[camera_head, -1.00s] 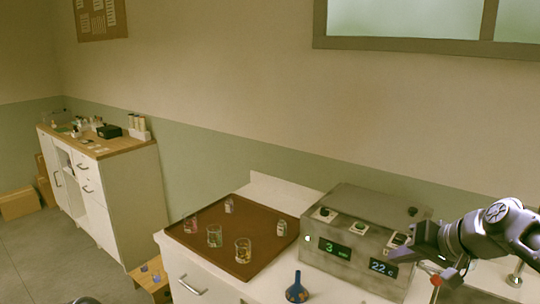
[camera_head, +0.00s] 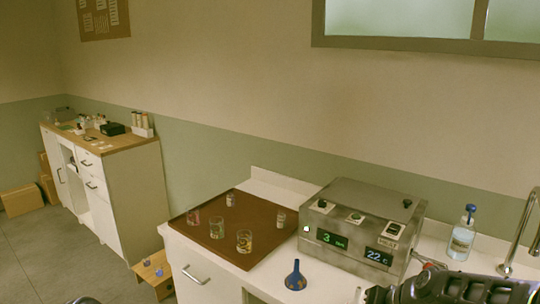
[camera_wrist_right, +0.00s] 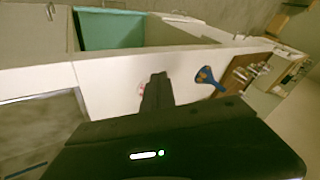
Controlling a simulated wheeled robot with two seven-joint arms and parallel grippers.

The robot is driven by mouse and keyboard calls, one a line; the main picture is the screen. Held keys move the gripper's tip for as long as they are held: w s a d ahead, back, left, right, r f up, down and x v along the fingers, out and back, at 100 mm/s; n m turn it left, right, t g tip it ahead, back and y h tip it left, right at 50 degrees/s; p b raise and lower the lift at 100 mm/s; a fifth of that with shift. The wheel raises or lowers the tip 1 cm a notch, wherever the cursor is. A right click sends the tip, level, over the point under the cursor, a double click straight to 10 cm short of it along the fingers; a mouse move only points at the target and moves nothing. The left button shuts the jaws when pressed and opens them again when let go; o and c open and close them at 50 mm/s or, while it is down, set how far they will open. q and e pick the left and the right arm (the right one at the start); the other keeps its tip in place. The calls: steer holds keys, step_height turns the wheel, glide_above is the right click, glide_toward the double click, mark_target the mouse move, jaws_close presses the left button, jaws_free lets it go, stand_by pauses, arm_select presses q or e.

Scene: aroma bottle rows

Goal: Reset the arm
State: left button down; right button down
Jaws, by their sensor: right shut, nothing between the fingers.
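My right gripper (camera_head: 378,294) is low at the bottom right of the head view, in front of the counter, and its tips only just show. In the right wrist view the fingers (camera_wrist_right: 157,88) are together with nothing between them. My right arm (camera_head: 465,288) runs along the bottom right edge. My left gripper is not in view.
A grey metal device (camera_head: 362,227) with lit displays stands on the white counter. A blue funnel (camera_head: 296,277) is in front of it. Left is a brown tray (camera_head: 262,205) with several small glass containers. A blue-topped bottle (camera_head: 462,240) stands right. A side cabinet (camera_head: 125,190) stands far left.

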steer(key=s+a+f+g, duration=0.1)
steer(key=s+a+f, duration=0.25)
steer(key=f, duration=0.45)
steer(key=s+a+f+g, duration=0.1)
steer(key=s+a+f, duration=0.2)
steer(key=s+f, duration=0.3)
steer(key=s+a+f+g, duration=0.1)
steer(key=s+a+f, duration=0.2)
steer(key=f, duration=0.6)
steer(key=s+a+f+n+g, duration=0.1)
steer(key=s+f, duration=0.3)
steer(key=s, duration=0.4)
steer(key=s+a+f+g, duration=0.1)
steer(key=s+a+f, duration=0.3)
steer(key=s, duration=0.4)
steer(key=shift+a+n, duration=0.3)
steer(key=shift+n, duration=0.1)
stand_by(2.1)
